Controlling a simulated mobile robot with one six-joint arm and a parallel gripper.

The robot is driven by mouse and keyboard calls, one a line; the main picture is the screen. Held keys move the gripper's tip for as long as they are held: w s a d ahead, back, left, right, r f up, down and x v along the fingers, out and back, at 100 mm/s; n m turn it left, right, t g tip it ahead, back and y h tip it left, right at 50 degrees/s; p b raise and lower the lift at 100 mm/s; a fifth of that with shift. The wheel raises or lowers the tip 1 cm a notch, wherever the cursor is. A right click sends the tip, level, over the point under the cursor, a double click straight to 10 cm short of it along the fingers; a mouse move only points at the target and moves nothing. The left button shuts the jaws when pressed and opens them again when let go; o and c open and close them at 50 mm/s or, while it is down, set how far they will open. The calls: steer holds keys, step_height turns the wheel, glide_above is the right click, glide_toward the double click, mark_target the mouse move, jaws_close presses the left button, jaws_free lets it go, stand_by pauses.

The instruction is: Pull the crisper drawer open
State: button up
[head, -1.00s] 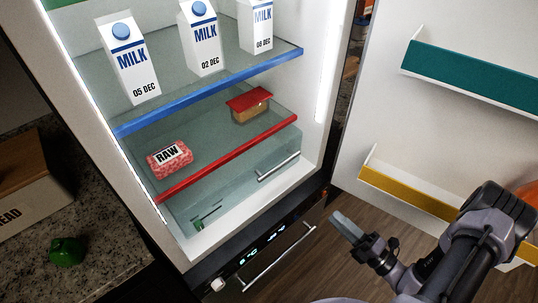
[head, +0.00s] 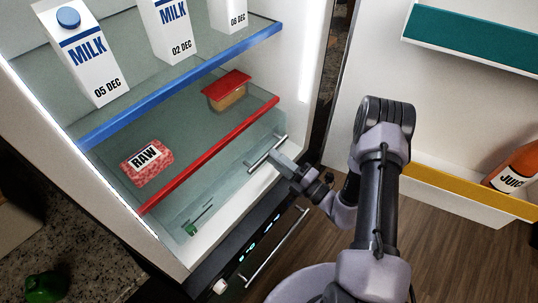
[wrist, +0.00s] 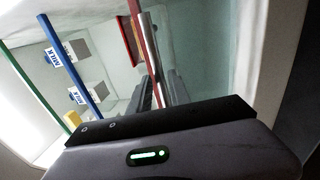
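The crisper drawer (head: 225,180) is a clear, pale-green bin below the red-edged shelf at the bottom of the open fridge. It looks closed. Its silver bar handle (head: 262,156) is at the right of its front. In the wrist view the handle (wrist: 149,50) runs down between my dark fingers. My gripper (head: 280,159) is at the handle's lower right part, and its fingers (wrist: 162,90) appear apart, with a gap showing beside the bar. Contact with the bar is unclear.
Raw meat (head: 146,163) and a red-lidded container (head: 227,92) sit above the drawer. Milk cartons (head: 85,55) stand on the blue-edged shelf. The open door with its yellow-edged bin (head: 440,183) is at the right. Another bar handle (head: 275,250) lies below.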

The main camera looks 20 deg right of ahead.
steer(key=shift+x, duration=1.45)
jaws_close()
stand_by(0.3)
